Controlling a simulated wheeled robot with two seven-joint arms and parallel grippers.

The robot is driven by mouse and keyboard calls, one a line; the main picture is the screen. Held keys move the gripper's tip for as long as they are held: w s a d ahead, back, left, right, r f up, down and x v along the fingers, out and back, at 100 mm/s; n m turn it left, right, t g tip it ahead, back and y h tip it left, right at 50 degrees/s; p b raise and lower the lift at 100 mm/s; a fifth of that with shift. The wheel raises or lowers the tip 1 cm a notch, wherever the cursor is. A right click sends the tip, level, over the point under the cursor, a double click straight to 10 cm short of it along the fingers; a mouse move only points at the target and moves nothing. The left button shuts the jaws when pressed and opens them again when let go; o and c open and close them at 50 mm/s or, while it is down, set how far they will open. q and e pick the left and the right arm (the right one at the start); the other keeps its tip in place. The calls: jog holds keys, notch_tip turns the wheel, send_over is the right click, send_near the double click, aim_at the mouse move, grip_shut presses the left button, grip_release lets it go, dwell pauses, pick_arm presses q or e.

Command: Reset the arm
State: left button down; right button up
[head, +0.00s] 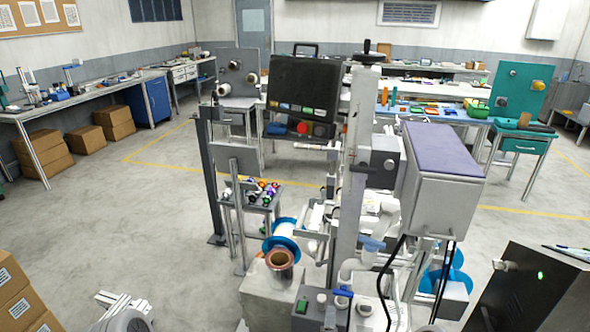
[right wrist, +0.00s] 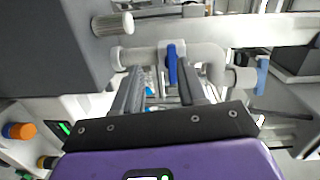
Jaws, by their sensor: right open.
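In the right wrist view my right gripper (right wrist: 160,78) points forward from its purple housing and black bracket. Its two dark fingers are apart and nothing sits gripped between them. A blue valve handle (right wrist: 172,64) on a white pipe (right wrist: 205,54) shows just beyond the fingertips; I cannot tell if they touch. In the head view I cannot make out this gripper's fingers among the machine parts.
A dark cabinet (head: 535,290) is at lower right. Open floor (head: 120,220) lies left.

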jog(key=s+a+f+n+g+y, duration=0.65)
jog(key=s+f+n, duration=0.25)
jog(key=s+n, duration=0.2)
jog(key=s+d+f+n+g, duration=0.1)
jog(key=s+n+g, duration=0.2)
jog(key=s, duration=0.6)
jog(key=s+d+f+n+g+y, duration=0.1)
jog(key=s+d+f+n+g, duration=0.1)
jog(key=s+g, duration=0.5)
jog(key=s, duration=0.3)
jog(key=shift+s+n, duration=0.15)
jog(key=shift+n, duration=0.25)
